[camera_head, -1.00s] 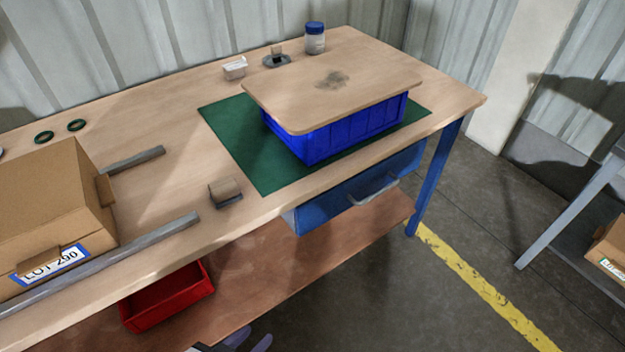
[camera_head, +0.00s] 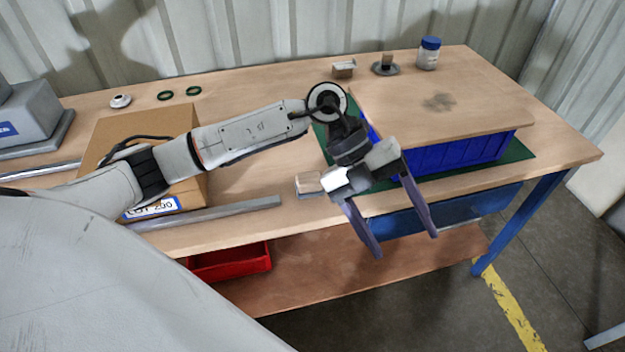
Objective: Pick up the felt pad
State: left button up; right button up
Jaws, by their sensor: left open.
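A small block with a tan top and a grey base, which looks like the felt pad (camera_head: 307,183), lies on the workbench near its front edge. My left gripper's body is just right of it in the picture and may cover its right end. My left gripper (camera_head: 407,245) is open and empty. Its two long fingers point down and slightly right, in front of the bench edge and blue drawer. My right gripper is not in view.
A blue crate (camera_head: 455,158) under a wooden board (camera_head: 470,103) with a dark smudge stands on a green mat (camera_head: 521,150). A cardboard box (camera_head: 125,127) and a grey rail (camera_head: 235,208) are left. A red bin (camera_head: 232,265) sits below. A blue-capped jar (camera_head: 428,55) stands behind.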

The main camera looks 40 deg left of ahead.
pick_arm(q)
jog(key=w+a+r+n+t+y, duration=0.1)
jog(key=w+a+y, duration=0.15)
jog(key=a, duration=0.45)
jog(key=w+a+r+n+y, duration=0.1)
jog(key=w+a+y, duration=0.15)
jog(key=a, duration=0.45)
notch_tip(320, 180, up, 3)
jog(key=n+y, duration=0.2)
jog(key=y, duration=0.2)
send_over(309, 177)
jog(key=d, duration=0.1)
jog(key=shift+w+f+t, duration=0.15)
jog(key=shift+t, duration=0.15)
jog(key=shift+a, duration=0.45)
notch_tip(309, 177, down, 4)
jog(key=shift+a+r+p, duration=0.1)
jog(key=shift+r+p, duration=0.1)
jog(key=shift+p, duration=0.15)
jog(key=shift+f+p, duration=0.45)
jog(key=shift+f, duration=2.6)
jog(key=c, duration=1.1)
notch_tip(309, 177, up, 10)
jog(key=shift+r+b, duration=0.1)
jog(key=shift+b, duration=0.25)
jog(key=shift+c, duration=0.2)
jog(key=o, duration=0.5)
jog(key=c, duration=0.4)
jog(key=shift+d, duration=0.2)
